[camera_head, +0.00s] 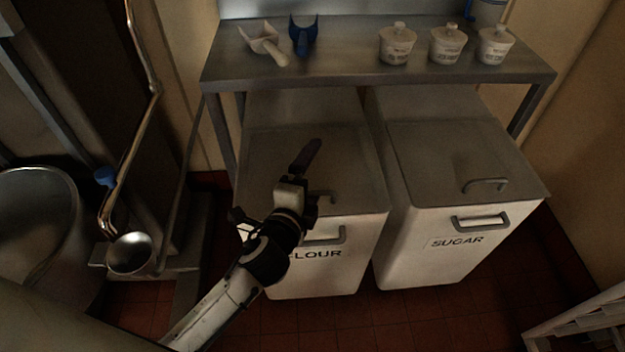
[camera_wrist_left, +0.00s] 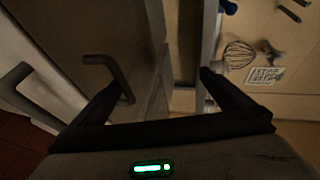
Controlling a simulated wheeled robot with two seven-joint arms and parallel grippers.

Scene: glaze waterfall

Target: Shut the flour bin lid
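The white flour bin (camera_head: 345,265) stands at the lower middle of the head view, its label partly hidden by my left arm. Its grey lid (camera_head: 350,170) lies flat on top and looks down, level with the sugar bin's lid. The lid handle (camera_head: 322,194) is beside my left gripper (camera_head: 306,154), which is over the lid and points toward the back. In the left wrist view, the gripper (camera_wrist_left: 160,88) has its dark fingers wide apart with nothing between them. The lid handle (camera_wrist_left: 122,78) shows just beyond the left finger; I cannot tell whether they touch. My right gripper is out of view.
The sugar bin (camera_head: 450,245) stands close on the right. A metal table (camera_head: 340,70) behind carries two scoops (camera_head: 303,36) and three lidded tubs (camera_head: 397,44). Pipes with a metal pot (camera_head: 131,254) stand on the left. A rack (camera_head: 580,325) is at lower right.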

